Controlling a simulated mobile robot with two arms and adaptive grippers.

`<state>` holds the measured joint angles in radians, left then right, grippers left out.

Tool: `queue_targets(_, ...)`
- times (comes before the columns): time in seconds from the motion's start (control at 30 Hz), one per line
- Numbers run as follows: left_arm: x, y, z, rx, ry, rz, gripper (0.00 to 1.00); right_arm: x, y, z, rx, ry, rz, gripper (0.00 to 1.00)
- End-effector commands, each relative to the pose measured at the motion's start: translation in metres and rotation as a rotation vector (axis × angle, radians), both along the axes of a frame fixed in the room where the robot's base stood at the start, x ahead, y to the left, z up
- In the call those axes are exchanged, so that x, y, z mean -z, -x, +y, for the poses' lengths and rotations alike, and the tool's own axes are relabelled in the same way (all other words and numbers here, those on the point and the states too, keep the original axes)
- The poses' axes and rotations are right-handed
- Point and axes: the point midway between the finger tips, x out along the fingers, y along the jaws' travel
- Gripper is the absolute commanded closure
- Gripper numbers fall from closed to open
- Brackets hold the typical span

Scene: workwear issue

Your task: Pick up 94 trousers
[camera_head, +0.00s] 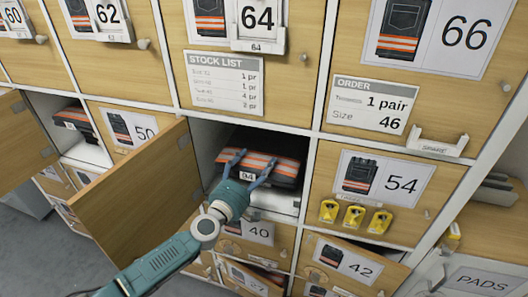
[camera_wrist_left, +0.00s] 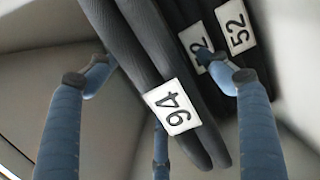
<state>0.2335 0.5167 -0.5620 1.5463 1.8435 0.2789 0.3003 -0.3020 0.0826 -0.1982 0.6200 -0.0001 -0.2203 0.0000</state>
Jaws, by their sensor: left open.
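The 94 trousers (camera_head: 274,167) are a folded dark bundle with orange and pale reflective bands. They lie in the open middle cubby, with a white 94 tag at the front. In the left wrist view the dark folded trousers (camera_wrist_left: 150,55) carry the 94 tag between my fingers. Darker folded cloth with a 52 tag (camera_wrist_left: 236,27) and a partly covered tag lies against them. My left gripper (camera_head: 250,166) is open, its fingers spread around the front of the bundle; in the wrist view (camera_wrist_left: 160,85) I cannot tell whether they touch it. My right gripper is not in view.
The cubby's wooden door (camera_head: 138,200) stands open on the left, close to my left arm. Another open cubby (camera_head: 70,120) holds folded clothing. Closed numbered doors surround the opening. Yellow items (camera_head: 353,216) sit at the 54 door. An order sign (camera_head: 372,105) reads 1 pair, size 46.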

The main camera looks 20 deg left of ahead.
Motion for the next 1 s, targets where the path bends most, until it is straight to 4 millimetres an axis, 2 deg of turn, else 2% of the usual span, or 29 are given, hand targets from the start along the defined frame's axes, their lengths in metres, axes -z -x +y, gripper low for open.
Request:
queue_targets(0.3, 0.000, -0.005, -0.001, -0.001, -0.001, 0.000, 0.24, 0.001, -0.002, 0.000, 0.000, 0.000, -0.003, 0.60)
queue_targets(0.6, 0.000, -0.005, -0.001, -0.001, -0.001, 0.000, 0.84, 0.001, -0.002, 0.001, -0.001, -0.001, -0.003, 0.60)
queue_targets(0.7, 0.000, -0.005, -0.001, -0.001, -0.001, 0.001, 1.00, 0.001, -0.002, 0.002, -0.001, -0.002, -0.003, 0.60)
queue_targets(1.0, -0.010, -0.006, 0.000, -0.002, -0.001, -0.006, 1.00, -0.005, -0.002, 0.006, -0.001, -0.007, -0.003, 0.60)
